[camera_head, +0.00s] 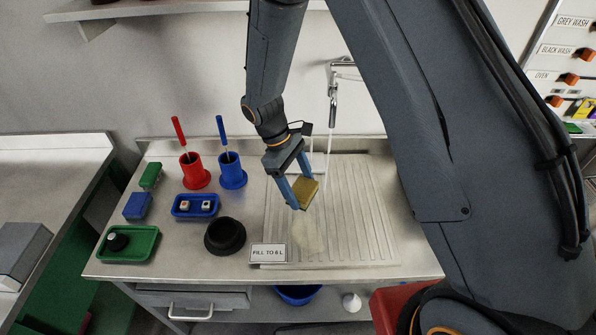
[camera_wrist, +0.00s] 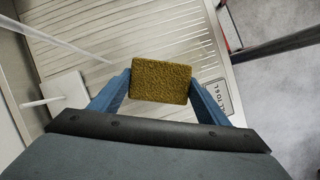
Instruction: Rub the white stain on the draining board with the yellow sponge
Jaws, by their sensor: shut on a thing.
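The yellow sponge (camera_head: 304,192) is between the two blue fingers of my gripper (camera_head: 298,190), which is shut on it. In the wrist view the sponge (camera_wrist: 161,81) sits across the fingertips of my gripper (camera_wrist: 160,90). The ribbed metal draining board (camera_head: 355,205) lies below. The white stain (camera_head: 308,236) is a pale patch on its front left part, just below the sponge in the head view. The sponge appears above the board; I cannot tell the exact gap. In the wrist view the stain cannot be made out, and the sponge covers part of the board (camera_wrist: 150,25).
A black round bowl (camera_head: 225,236) is left of the board. A blue cup (camera_head: 232,175) and red cup (camera_head: 195,175) hold brushes behind.

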